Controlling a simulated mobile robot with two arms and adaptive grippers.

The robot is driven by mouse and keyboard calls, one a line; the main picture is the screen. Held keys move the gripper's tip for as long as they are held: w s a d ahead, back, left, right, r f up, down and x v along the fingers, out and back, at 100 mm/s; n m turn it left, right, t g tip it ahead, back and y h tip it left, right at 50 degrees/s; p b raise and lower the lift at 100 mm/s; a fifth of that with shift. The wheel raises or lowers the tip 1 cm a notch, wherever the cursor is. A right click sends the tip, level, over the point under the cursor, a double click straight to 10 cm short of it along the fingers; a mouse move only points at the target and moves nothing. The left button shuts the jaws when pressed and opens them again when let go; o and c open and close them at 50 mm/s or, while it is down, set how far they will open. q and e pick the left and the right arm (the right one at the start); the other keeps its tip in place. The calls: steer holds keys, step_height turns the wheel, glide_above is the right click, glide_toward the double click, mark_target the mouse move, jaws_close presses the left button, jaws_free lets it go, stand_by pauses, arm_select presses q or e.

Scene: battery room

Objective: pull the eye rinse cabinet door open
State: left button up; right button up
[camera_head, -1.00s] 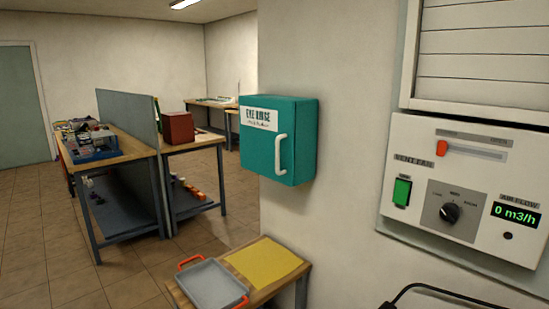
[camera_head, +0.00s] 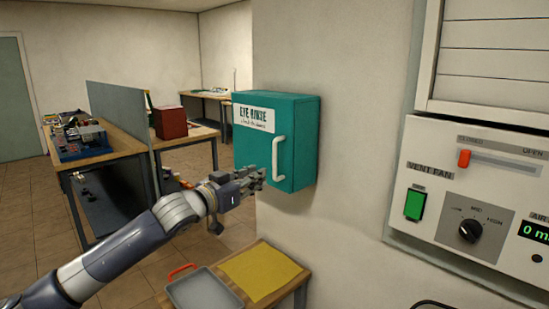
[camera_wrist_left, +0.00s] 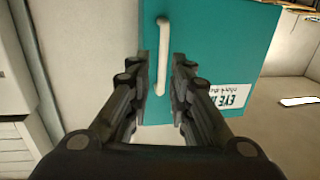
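The teal eye rinse cabinet (camera_head: 300,125) hangs on the wall corner, its door shut. A white label reading "EYE RINSE" is on the door's upper left. The white vertical bar handle (camera_head: 279,158) is near the door's right edge. My left gripper (camera_head: 262,176) is at the lower part of the door, just left of the handle's lower end. In the left wrist view, the gripper (camera_wrist_left: 165,75) is open, and the handle (camera_wrist_left: 162,55) shows between its two fingers. I cannot tell whether either finger touches the handle. My right gripper is in neither view.
A vent fan control panel (camera_head: 440,215) is on the wall to the right. Below the cabinet, a small wooden table holds a grey tray (camera_head: 205,292) with red handles and a yellow sheet (camera_head: 255,270). Workbenches with a grey divider (camera_head: 122,115) stand at the left.

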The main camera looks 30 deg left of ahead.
mark_target(274, 158)
arm_select(q)
steer(key=shift+w+d+r+p, duration=0.15)
steer(key=shift+w+r+p, duration=0.4)
steer(key=shift+w, duration=1.2)
steer(key=shift+w+d+r+p, duration=0.25)
steer(key=shift+w+p, duration=0.55)
steer(key=shift+w, duration=1)
steer(key=shift+w+d+r+p, duration=0.1)
steer(key=shift+w+r+p, duration=0.5)
steer(key=shift+w, duration=1.15)
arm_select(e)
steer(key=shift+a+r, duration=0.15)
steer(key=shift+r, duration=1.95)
arm_select(q)
steer(key=shift+f, duration=0.15)
jaws_close()
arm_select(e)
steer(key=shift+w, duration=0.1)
